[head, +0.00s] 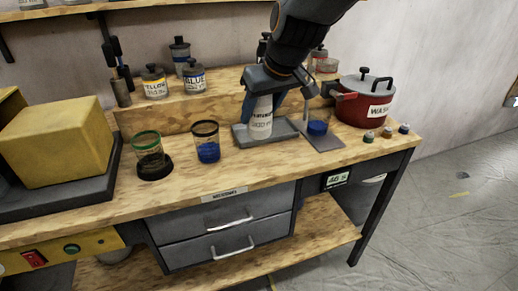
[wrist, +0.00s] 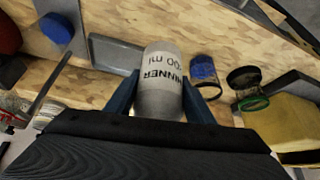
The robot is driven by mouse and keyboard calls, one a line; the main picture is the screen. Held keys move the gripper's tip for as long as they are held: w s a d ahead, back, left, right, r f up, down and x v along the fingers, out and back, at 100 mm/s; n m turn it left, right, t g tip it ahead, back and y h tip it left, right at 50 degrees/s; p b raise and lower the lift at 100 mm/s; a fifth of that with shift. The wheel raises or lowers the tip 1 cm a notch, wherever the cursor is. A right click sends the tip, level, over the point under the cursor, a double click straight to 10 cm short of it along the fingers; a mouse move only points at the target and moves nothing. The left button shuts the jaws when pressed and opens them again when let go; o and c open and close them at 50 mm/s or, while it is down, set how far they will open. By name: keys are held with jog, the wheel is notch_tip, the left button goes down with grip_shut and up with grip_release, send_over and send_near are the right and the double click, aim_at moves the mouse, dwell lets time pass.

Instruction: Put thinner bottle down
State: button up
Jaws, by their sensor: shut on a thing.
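My gripper (head: 264,97) comes down from above and is shut on the bottle's upper part. In the wrist view the bottle (wrist: 160,85) sits between my two blue fingers, and the grey tray (wrist: 112,54) shows beside it. I cannot tell whether the bottle's base touches the tray.
A cup of blue liquid (head: 207,143) and a green-rimmed cup (head: 149,150) stand left of the tray. Labelled jars (head: 194,78) stand on the raised shelf behind.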

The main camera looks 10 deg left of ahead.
aim_at(257, 131)
jog(key=f, duration=0.5)
jog(key=shift+s+a+f, duration=0.2)
jog(key=shift+a+f, duration=0.05)
jog(key=shift+f, duration=1.8)
jog(key=shift+f+b, duration=0.15)
jog(key=shift+b, duration=0.2)
jog(key=o, duration=1.4)
